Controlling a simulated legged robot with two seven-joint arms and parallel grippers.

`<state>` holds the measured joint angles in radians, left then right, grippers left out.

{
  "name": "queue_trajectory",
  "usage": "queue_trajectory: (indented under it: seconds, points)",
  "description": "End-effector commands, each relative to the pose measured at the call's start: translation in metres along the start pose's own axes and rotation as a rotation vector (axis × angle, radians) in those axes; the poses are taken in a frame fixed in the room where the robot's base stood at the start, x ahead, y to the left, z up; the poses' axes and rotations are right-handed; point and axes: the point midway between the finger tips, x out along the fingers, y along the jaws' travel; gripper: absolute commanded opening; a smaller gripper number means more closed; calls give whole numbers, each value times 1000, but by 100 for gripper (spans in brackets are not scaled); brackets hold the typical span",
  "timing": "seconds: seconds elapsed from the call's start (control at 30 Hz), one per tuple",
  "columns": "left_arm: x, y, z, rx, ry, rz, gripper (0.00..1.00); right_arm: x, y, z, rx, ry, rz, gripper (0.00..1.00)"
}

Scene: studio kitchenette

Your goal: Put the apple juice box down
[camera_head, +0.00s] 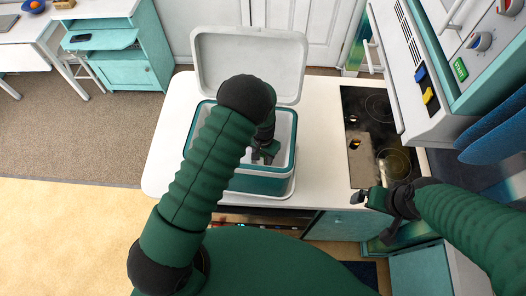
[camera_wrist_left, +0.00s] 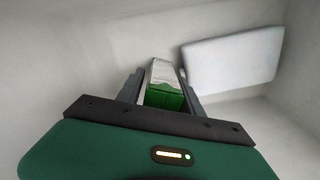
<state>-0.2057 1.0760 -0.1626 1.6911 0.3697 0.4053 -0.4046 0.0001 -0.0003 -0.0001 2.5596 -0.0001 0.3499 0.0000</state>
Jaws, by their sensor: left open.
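The apple juice box (camera_wrist_left: 163,90), a small green and white carton, shows in the left wrist view between the two fingers of my left gripper (camera_wrist_left: 161,78). It is down inside the cooler (camera_head: 262,183), a teal box with white rim, whose interior walls fill the left wrist view. The fingers are open on either side of the carton; its lower end is hidden by the gripper. In the head view my left gripper (camera_head: 265,153) reaches into the cooler, and the carton is not visible there. My right gripper (camera_head: 367,197) is at the cooktop's front edge; its jaw opening is unclear.
The cooler's lid (camera_head: 250,62) stands open behind it. A pale flat block (camera_wrist_left: 232,58) lies in the cooler, right of the carton. A grey-brown object (camera_head: 361,165) is on the black cooktop (camera_head: 375,110). White counter (camera_head: 325,130) is clear between cooler and cooktop.

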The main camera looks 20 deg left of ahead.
Motion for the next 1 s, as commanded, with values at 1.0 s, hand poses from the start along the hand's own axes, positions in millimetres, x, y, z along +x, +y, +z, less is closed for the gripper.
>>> queue_trajectory:
  seconds: [1.0]
  points:
    - [-115, 0, 0, 0, 1, 0, 43, 41, 0, 10, 0, -1, 0, 100]
